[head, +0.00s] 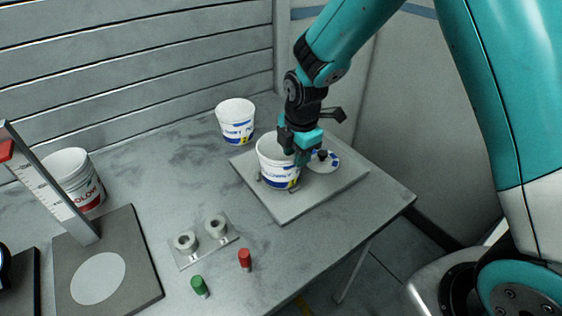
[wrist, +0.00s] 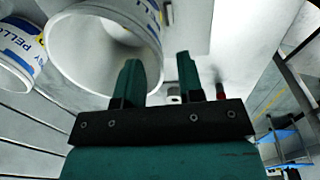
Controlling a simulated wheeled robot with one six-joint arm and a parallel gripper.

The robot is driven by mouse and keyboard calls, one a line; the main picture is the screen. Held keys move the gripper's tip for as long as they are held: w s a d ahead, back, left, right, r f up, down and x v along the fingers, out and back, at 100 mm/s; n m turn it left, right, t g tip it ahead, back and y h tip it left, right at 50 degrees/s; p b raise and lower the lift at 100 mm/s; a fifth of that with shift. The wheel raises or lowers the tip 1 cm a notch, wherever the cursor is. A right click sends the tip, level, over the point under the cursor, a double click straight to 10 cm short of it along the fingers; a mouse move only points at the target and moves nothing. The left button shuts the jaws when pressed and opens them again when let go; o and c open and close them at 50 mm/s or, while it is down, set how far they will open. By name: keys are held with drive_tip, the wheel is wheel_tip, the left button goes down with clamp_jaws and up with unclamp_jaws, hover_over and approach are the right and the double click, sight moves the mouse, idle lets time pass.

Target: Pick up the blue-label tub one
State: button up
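Two white open tubs with blue labels show in the head view. One tub (head: 279,169) stands upright on a grey board; the other blue-label tub (head: 236,111) stands on the bench behind it. Each label has a small yellow patch, but I cannot read its number surely. My gripper (head: 301,153) points down at the right rim of the tub on the board. In the wrist view the gripper (wrist: 159,70) is open, one finger over that tub's mouth (wrist: 85,50) and the other outside its rim. I cannot tell whether either finger touches the wall.
A red-label tub (head: 72,172), an upright scale (head: 50,190), a two-ring fixture (head: 203,250), and green (head: 200,287) and red (head: 245,260) pieces stand left and in front.

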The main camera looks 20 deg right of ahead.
sight(279, 171)
drive_tip(key=shift+w+a+f+p, duration=0.15)
drive_tip(key=shift+f+p, duration=0.3)
drive_tip(key=shift+f, duration=0.7)
drive_tip(key=shift+w+a+f+p, duration=0.1)
drive_tip(key=shift+f+p, duration=0.3)
drive_tip(key=shift+f, duration=0.75)
clamp_jaws()
